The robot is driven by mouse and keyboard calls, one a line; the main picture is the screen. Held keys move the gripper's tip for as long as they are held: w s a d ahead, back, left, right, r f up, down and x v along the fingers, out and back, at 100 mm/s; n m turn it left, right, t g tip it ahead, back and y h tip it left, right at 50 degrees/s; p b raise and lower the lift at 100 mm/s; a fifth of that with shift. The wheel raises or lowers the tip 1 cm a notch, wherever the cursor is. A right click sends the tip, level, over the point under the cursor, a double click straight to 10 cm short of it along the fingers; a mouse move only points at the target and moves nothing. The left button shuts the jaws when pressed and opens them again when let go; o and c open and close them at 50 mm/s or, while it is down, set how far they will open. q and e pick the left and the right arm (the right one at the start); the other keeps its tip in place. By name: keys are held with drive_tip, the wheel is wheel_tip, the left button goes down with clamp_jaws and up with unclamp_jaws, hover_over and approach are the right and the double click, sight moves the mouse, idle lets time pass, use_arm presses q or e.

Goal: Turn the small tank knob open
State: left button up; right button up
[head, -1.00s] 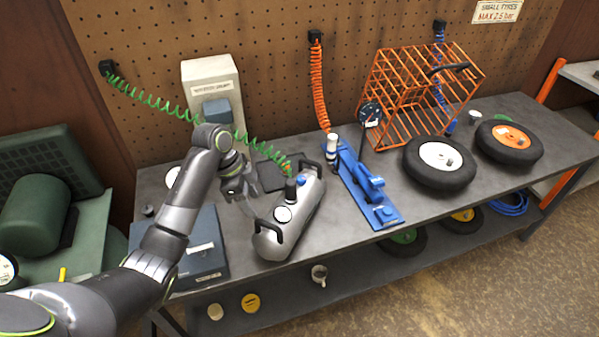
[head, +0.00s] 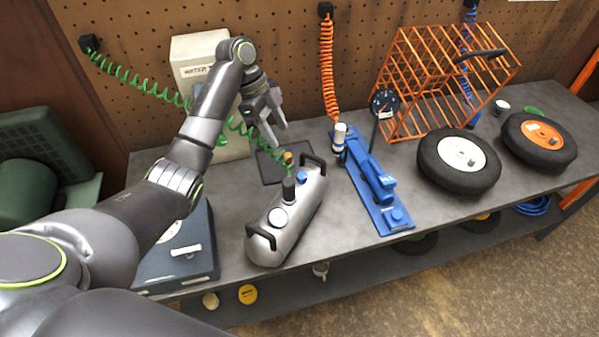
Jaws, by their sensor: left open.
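The small silver tank (head: 293,228) lies on the grey workbench, with a black handle at each end. On its top are a blue knob (head: 302,178), a black cylinder (head: 289,188) and a round white gauge (head: 278,218). A green coiled hose (head: 238,126) runs to an orange fitting (head: 288,157) near the tank's far end. My left gripper (head: 278,136) is open and empty, fingers pointing down. In the picture it is above and left of the blue knob, apart from it. My right gripper is out of view.
A blue jack-like tool (head: 375,185) lies right of the tank. An orange wire cage (head: 420,75) and two wheels (head: 459,160) stand further right. A dark blue box (head: 178,250) is left of the tank, and a pale unit (head: 193,52) stands behind.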

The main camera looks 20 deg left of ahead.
use_arm(q)
drive_tip(key=b+x, duration=0.2)
drive_tip(key=x, duration=0.1)
drive_tip(key=b, duration=0.3)
approach(301, 175)
drive_tip(key=x, duration=0.7)
drive_tip(key=shift+d+f+p, duration=0.1)
drive_tip(key=shift+f+p, duration=0.1)
drive_tip(key=shift+p, duration=0.1)
drive_tip(key=shift+d+f, duration=0.2)
drive_tip(key=shift+f, duration=0.35)
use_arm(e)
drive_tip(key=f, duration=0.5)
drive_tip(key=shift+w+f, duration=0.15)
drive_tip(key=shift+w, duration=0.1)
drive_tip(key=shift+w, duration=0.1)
